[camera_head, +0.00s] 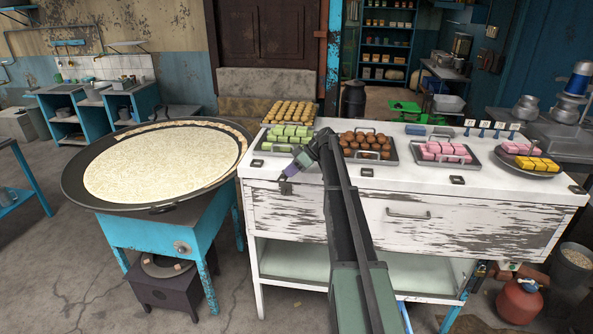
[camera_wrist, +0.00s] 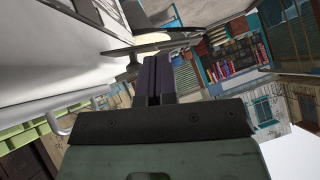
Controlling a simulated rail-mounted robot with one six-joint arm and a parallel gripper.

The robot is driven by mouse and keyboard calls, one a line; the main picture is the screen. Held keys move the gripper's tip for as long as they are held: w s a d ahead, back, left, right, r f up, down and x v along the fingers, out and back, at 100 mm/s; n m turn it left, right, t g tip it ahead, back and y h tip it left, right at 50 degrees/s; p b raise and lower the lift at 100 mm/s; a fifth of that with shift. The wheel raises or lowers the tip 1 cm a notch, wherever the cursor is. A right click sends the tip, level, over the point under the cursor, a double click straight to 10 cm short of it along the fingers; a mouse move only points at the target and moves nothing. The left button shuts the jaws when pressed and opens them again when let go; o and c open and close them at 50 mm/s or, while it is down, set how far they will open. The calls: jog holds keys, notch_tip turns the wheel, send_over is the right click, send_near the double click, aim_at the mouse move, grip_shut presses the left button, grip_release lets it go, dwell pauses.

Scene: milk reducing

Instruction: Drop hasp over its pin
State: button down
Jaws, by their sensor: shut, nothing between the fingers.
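My gripper (camera_head: 285,178) is at the left part of the white counter's front, near the top edge. Its purple fingers are shut and empty; they also show in the wrist view (camera_wrist: 154,78). A small dark metal piece (camera_head: 286,188), possibly the hasp, is on the counter's front face just below the fingertips. I cannot tell whether the fingers touch it. The pin cannot be made out, and neither can whether the hasp is raised or lowered. The wrist view shows no clear hasp or pin.
The white counter (camera_head: 480,212) carries trays of green (camera_head: 289,134), brown (camera_head: 366,143) and pink sweets (camera_head: 443,150). A drawer handle (camera_head: 408,214) sticks out at its front. A wide pan (camera_head: 76,183) stands close on the left. The floor between is narrow.

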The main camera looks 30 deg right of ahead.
jog(key=shift+s+a+f+t, duration=0.1)
jog(key=shift+s+f+t, duration=0.1)
jog(key=shift+f, duration=0.15)
jog(key=shift+s+a+f+t, duration=0.1)
jog(key=shift+f+t, duration=0.1)
jog(key=shift+f, duration=0.1)
dwell(0.4)
